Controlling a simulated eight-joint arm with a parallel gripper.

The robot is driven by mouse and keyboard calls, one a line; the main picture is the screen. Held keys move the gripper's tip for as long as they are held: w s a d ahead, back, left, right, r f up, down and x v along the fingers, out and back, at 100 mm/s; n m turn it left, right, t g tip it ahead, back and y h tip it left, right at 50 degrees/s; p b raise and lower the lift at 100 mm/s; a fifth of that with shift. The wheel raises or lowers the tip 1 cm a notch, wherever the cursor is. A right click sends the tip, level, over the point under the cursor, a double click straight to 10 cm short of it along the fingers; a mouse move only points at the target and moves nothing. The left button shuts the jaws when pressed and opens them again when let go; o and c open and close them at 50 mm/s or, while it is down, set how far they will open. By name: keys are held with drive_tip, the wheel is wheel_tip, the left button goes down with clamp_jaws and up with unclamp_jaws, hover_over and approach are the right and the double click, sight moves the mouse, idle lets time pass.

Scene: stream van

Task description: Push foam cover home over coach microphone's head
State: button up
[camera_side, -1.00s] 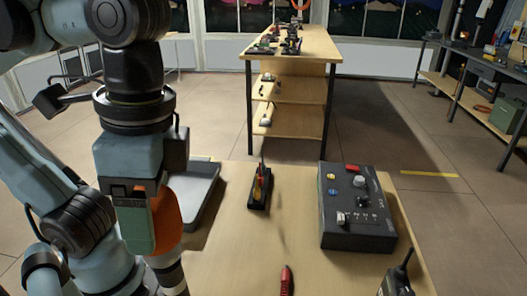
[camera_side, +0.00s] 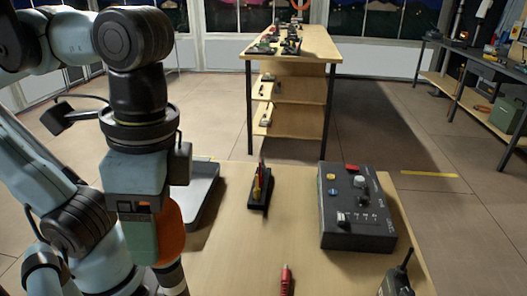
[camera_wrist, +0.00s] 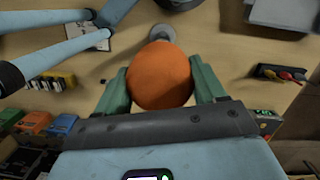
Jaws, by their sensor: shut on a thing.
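The orange foam cover (camera_side: 171,236) is round and sits between the green fingers of my gripper (camera_side: 152,240) at the lower left of the side view. My gripper is shut on it. In the wrist view the foam cover (camera_wrist: 160,75) fills the space between both fingers. A dark shaft with a pale band (camera_side: 173,280), probably the coach microphone, shows directly below the cover in the side view. Its head is hidden, and I cannot tell how far the cover sits over it. A grey disc (camera_wrist: 162,33) shows just beyond the cover in the wrist view.
A black control box (camera_side: 357,207) stands right on the wooden table (camera_side: 300,270). A small holder with coloured tools (camera_side: 260,187) is mid-table, and a grey tray (camera_side: 203,195) lies behind my gripper. A red item (camera_side: 286,280) and a black radio-like device (camera_side: 398,280) are near the front.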

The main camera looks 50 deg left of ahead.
drive_tip(key=shift+f, duration=1.55)
drive_tip(key=o, duration=1.1)
drive_tip(key=r, duration=0.4)
drive_tip(key=w+r, duration=0.1)
drive_tip(key=r, duration=0.3)
drive_tip(key=d+r, duration=0.1)
drive_tip(key=r, duration=0.3)
drive_tip(key=shift+w, duration=0.25)
